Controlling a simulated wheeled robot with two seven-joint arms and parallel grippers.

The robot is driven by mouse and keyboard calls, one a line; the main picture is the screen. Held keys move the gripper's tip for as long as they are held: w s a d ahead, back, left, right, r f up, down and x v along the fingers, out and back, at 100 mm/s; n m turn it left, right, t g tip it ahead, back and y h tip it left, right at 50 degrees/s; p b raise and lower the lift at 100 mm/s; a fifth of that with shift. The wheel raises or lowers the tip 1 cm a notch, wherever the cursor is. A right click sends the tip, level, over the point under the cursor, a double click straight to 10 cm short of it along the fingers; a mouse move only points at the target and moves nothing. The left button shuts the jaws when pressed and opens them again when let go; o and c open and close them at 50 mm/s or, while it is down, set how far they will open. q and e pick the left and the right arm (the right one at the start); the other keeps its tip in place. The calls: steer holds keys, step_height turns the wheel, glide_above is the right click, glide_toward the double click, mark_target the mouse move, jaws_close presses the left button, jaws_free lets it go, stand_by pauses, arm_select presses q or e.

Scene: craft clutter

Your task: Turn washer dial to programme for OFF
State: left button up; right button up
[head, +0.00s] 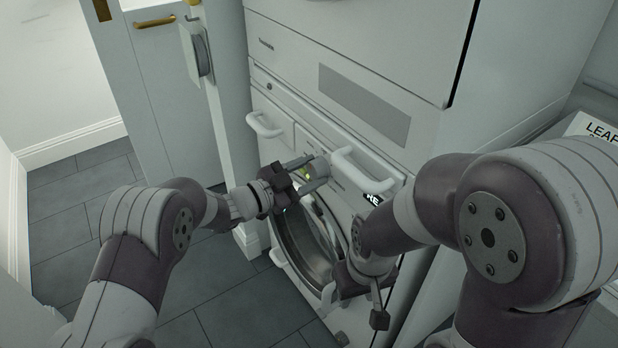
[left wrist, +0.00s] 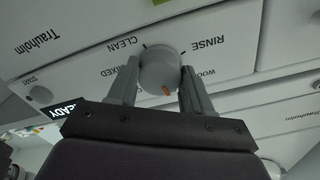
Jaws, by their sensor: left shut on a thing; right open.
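The washer (head: 345,215) stands under another white unit, with its round door below the control panel. Its pale round dial (left wrist: 159,70) sits between the two fingers of my left gripper (left wrist: 159,88), which is shut on it. RINSE and CLEAN are readable around the dial; other labels are partly hidden by the fingers, and I cannot read OFF. In the head view my left gripper (head: 314,174) is at the panel. My right gripper (head: 358,300) is open and empty, low beside the door.
A white handle (head: 365,172) sticks out right of the dial, and another handle (head: 264,125) is on the left. The round door (head: 302,245) is below. A display (left wrist: 62,108) ending in "ADY" is partly hidden. Tiled floor (head: 85,200) is clear at left.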

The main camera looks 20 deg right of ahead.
arm_select(q)
steer(key=shift+f+m+b, duration=0.1)
steer(key=shift+m+b, duration=0.35)
steer(key=shift+m, duration=0.45)
steer(key=o, duration=1)
steer(key=shift+o, duration=0.2)
steer(key=p+v, duration=0.2)
steer(key=v, duration=1)
steer(key=shift+a, duration=0.35)
steer(key=shift+s, duration=0.1)
